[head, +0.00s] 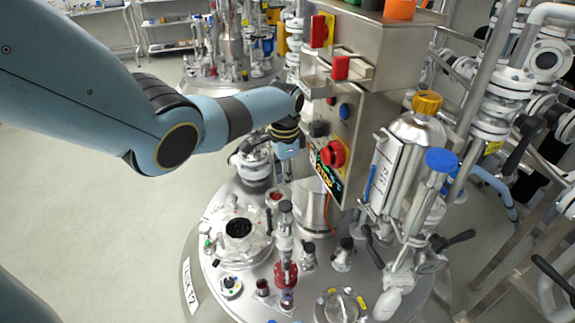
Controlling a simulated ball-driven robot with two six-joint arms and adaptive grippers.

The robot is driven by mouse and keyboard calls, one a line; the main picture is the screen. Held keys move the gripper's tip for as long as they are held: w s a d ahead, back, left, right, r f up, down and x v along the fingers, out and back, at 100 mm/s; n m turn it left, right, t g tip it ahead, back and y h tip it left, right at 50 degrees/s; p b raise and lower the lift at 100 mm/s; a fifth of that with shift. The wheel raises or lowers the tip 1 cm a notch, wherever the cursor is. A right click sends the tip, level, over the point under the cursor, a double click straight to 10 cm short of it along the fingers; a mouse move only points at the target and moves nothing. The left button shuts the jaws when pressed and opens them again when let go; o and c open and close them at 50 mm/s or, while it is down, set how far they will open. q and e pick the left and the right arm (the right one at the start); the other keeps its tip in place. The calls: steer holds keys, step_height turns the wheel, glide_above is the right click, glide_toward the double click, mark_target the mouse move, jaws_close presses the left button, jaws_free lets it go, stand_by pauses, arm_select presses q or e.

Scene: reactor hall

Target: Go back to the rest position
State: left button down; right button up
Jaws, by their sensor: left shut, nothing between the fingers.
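My left arm comes in from the left and reaches to the control panel (352,108) on the steel reactor. Part of the wrist covers the panel's edge, and I cannot tell whether the fingers touch the panel. My right gripper is not in view.
Below the wrist lies the reactor lid (213,268), crowded with ports, valves and a round flange (238,228). A steel cylinder with a yellow cap (427,102) and pipes (497,100) stand to the right. Open floor (80,210) lies to the left.

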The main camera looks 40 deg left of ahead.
arm_select(q)
steer(key=shift+f, duration=0.1)
stand_by(0.4)
steer(key=s+d+f+n+b, duration=0.1)
steer(key=s+d+f+b, duration=0.5)
steer(key=s+f, duration=1.1)
steer(key=s+d+f+n+g+b, duration=0.1)
steer(key=s+d+f+b, duration=0.1)
steer(key=s+f+b, duration=1.2)
steer(key=s+d+f+n+b, duration=0.1)
steer(key=s+d+f+b, duration=0.3)
steer(key=s+f, duration=1.65)
steer(key=w, duration=0.1)
steer(key=w+n+t, duration=0.1)
steer(key=w+n+p, duration=0.1)
steer(key=shift+w+r+t+y, duration=0.35)
steer(key=shift+r+t+y, duration=0.05)
